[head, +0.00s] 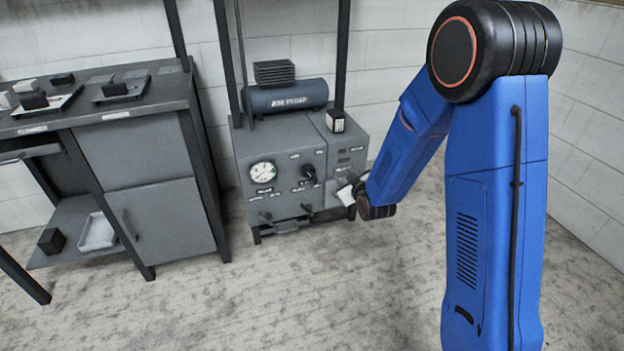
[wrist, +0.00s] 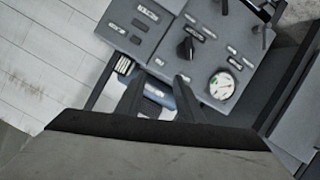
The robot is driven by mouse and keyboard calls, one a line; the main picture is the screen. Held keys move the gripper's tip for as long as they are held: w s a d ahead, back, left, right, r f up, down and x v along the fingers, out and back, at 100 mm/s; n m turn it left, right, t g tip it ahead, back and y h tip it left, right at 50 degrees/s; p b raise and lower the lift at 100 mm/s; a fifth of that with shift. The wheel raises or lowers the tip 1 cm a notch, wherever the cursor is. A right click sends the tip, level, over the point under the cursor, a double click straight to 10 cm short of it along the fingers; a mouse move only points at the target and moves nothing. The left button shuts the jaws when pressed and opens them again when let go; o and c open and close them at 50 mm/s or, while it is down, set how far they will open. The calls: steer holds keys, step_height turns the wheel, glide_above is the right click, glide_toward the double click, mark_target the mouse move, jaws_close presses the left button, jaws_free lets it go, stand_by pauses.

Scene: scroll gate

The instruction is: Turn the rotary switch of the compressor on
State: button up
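The compressor (head: 288,222) is a grey cabinet with a blue air pump tank (head: 286,97) on top. Its sloped panel carries a round white gauge (head: 262,171) and, right of it, a black rotary switch (head: 308,172). The wrist view shows the panel turned, with the rotary switch (wrist: 185,48) above the fingers and the gauge (wrist: 221,84) to the right. My gripper (wrist: 159,80) has its two dark fingers apart, with nothing between them. The switch is clear of both fingers. In the head view my wrist is at the cabinet's right front. The switch's setting is too small to read.
Small levers (head: 307,208) stick out of the cabinet's lower front. A small black-and-white box (head: 335,120) stands on its top right. Dark upright posts (head: 227,62) rise behind it. A grey workbench (head: 150,150) stands to the left. The floor (head: 330,300) in front is clear.

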steer(key=w+a+f+n+t, duration=0.1)
steer(key=w+a+f+t, duration=0.15)
steer(key=f, duration=0.45)
steer(key=n+t+y, duration=0.1)
steer(key=n+y, duration=0.1)
glide_toward(311, 176)
steer(key=x, duration=0.9)
steer(key=shift+c, duration=0.3)
jaws_close()
